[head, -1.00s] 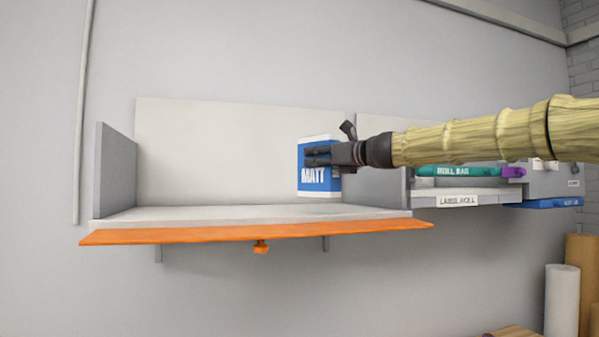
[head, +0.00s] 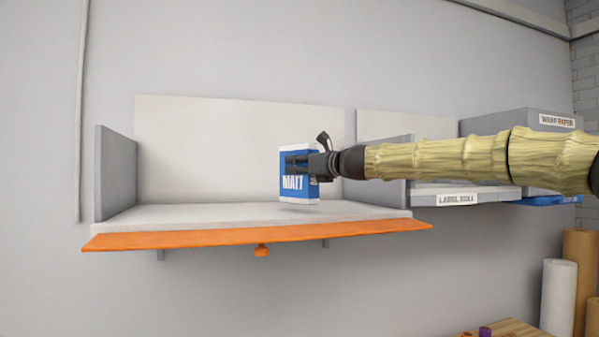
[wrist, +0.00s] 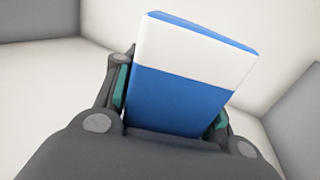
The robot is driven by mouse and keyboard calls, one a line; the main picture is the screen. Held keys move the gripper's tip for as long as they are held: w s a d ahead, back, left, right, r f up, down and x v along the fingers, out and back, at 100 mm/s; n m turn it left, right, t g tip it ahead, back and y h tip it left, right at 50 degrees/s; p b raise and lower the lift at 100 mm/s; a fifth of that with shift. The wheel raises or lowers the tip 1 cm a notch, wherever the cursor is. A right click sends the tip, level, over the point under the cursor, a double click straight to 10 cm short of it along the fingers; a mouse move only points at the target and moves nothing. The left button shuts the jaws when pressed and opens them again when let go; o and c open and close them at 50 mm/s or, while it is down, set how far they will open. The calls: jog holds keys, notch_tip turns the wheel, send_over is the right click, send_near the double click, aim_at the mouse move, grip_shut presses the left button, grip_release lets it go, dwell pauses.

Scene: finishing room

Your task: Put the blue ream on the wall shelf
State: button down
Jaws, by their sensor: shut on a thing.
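The blue ream (head: 297,184), a blue and white pack marked MATT, is held upright by my gripper (head: 304,161) at the right part of the wall shelf (head: 230,214). The wrist view also shows the ream (wrist: 180,98), slightly tilted, between the two fingers of my gripper (wrist: 170,105). The ream's lower edge shows just above or at the shelf board; I cannot tell whether it touches. The shelf has grey end walls, a pale back panel and an orange front flap hanging along its front edge.
The shelf board left of the ream is bare. A grey end wall (head: 392,165) stands right of the ream, behind my arm. Beyond it are a shelf labelled LABEL ROLL (head: 458,199) and a WRAP PAPER box (head: 515,122). Paper rolls (head: 558,295) stand lower right.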

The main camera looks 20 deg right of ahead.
jog(key=shift+d+f+p, duration=0.15)
jog(key=shift+f+p, duration=0.2)
jog(key=shift+f, duration=0.65)
jog(key=shift+f, duration=0.1)
jog(key=c, duration=0.9)
grip_release()
jog(key=shift+s+d+f+b, duration=0.1)
jog(key=shift+s+d+b, duration=0.1)
jog(key=shift+s+b, duration=0.3)
jog(key=shift+b+v, duration=1.95)
jog(key=shift+v, duration=3.5)
jog(key=shift+a, duration=0.1)
